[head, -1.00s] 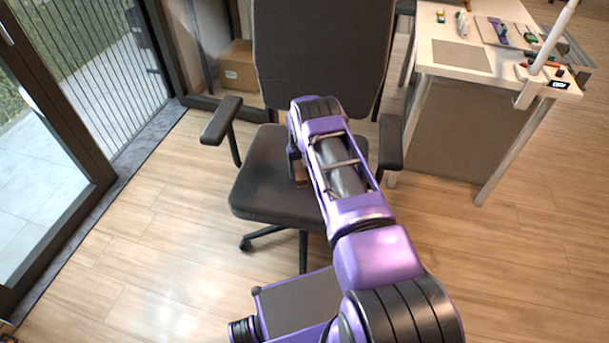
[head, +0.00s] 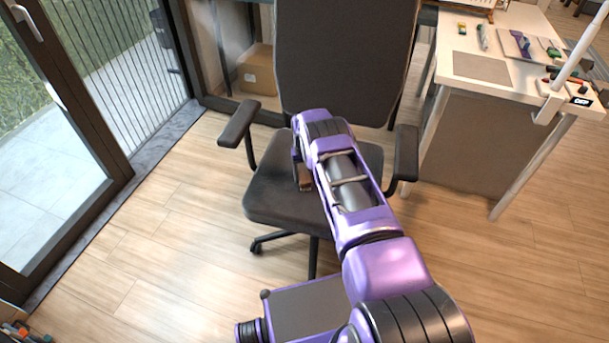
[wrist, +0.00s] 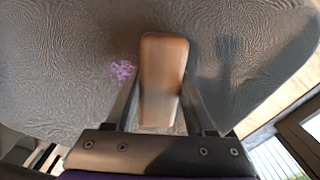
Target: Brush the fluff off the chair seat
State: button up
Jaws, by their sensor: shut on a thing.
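The dark grey office chair stands in front of me in the head view, its seat (head: 268,198) facing up. The seat also fills most of the wrist view (wrist: 60,90). My gripper (wrist: 160,98) is shut on a wooden-backed brush (wrist: 165,60), held between its two fingers over the seat. The brush shows as a small brown block in the head view (head: 304,180), beside my arm. A small pinkish-purple tuft of fluff (wrist: 122,70) lies on the seat just left of the brush in the wrist view. The brush's bristles are hidden, so I cannot tell whether they touch the seat.
The chair's armrests (head: 240,122) (head: 406,152) stand on both sides of the seat, and the tall backrest (head: 345,60) rises behind. A desk (head: 482,70) with small items is at the right. A cardboard box (head: 257,70) is behind. A glass door (head: 60,130) is at the left.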

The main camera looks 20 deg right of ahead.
jog(key=shift+r+p, duration=1.25)
jog(key=shift+r, duration=1.4)
jog(key=shift+r+p, duration=0.85)
jog(key=shift+r, duration=0.7)
